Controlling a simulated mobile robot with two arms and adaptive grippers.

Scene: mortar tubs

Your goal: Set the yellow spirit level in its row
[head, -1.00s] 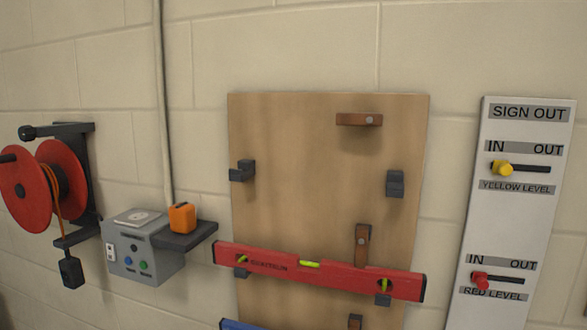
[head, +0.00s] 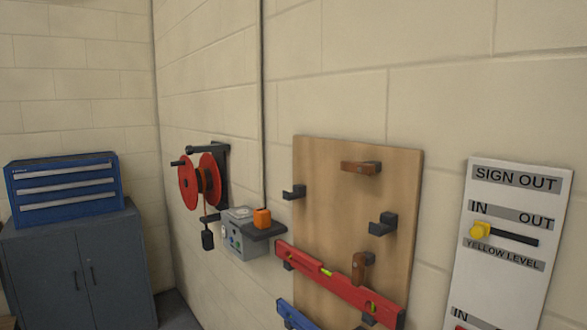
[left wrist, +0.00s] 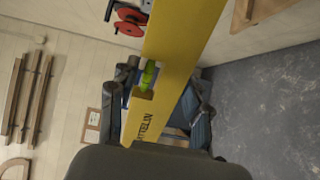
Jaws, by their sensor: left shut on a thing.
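The yellow spirit level (left wrist: 182,40) is in my left gripper (left wrist: 160,92), which is shut on it in the left wrist view. Its green vial and dark lettering show, and its upper end runs out of the picture. Neither gripper nor the yellow level shows in the head view. The wooden board (head: 330,185) hangs on the wall. Its top row has a left hook (head: 294,192) and a right hook (head: 383,224), both empty, with a brown wooden catch (head: 361,168) lying sideways above them.
A red level (head: 340,284) sits in the row below, beside another brown catch (head: 362,268). A blue level (head: 297,316) is lower, partly cut off. Right is a sign-out panel (head: 510,265) with a yellow knob (head: 480,230) at IN. Left are a reel (head: 200,182) and grey box (head: 245,243).

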